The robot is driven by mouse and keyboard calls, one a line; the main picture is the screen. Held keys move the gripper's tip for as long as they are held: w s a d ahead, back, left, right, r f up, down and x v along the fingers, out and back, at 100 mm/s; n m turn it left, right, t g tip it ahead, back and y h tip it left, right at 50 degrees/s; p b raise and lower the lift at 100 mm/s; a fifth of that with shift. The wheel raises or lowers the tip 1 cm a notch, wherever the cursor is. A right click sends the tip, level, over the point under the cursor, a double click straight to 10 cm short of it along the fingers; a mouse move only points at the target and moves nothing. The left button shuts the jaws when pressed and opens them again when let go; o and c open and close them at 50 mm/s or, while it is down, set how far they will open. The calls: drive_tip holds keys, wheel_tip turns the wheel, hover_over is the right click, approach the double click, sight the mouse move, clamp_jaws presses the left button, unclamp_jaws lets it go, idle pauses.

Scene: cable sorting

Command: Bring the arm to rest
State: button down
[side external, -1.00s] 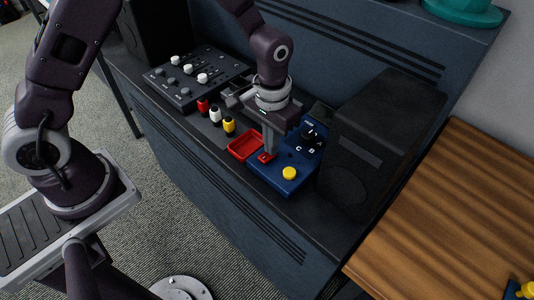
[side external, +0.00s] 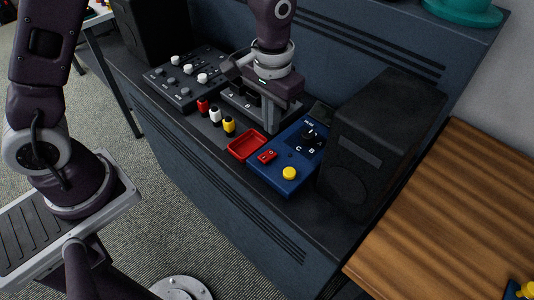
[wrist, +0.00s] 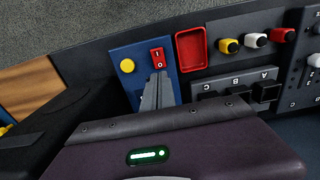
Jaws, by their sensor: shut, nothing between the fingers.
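My gripper (side external: 271,130) is shut and empty. Its fingers point down behind the red tray and beside the blue control box (side external: 271,176). The box carries a red rocker switch (side external: 267,156), a yellow button (side external: 289,173) and a black dial (side external: 309,134). In the wrist view the closed finger pair (wrist: 157,92) overlaps the blue box, just below the red switch (wrist: 157,58) in the picture. The fingers stand apart from the switch in the side view. Part of the box is hidden by the fingers in the wrist view.
The red tray (side external: 238,147) sits left of the blue box. Red (side external: 203,105), white (side external: 215,115) and yellow (side external: 228,125) plugs stand nearby. A lettered grey socket block (side external: 232,100) is partly behind my gripper. A black speaker (side external: 375,140) stands close on the right; a mixer (side external: 190,80) lies left.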

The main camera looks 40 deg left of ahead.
drive_tip(key=s+a+r+t, duration=0.1)
drive_tip(key=s+a+r, duration=0.2)
drive_tip(key=r, duration=0.5)
drive_tip(key=s+a+r+t, duration=0.2)
drive_tip(key=s+r, duration=0.2)
drive_tip(key=s, duration=0.4)
drive_tip(key=s+a+r+t, duration=0.2)
drive_tip(key=s+a+r, duration=0.1)
drive_tip(key=s, duration=0.6)
drive_tip(key=shift+s+a+r+t, duration=0.25)
drive_tip(key=shift+s+r+t, duration=0.05)
drive_tip(key=shift+r, duration=0.6)
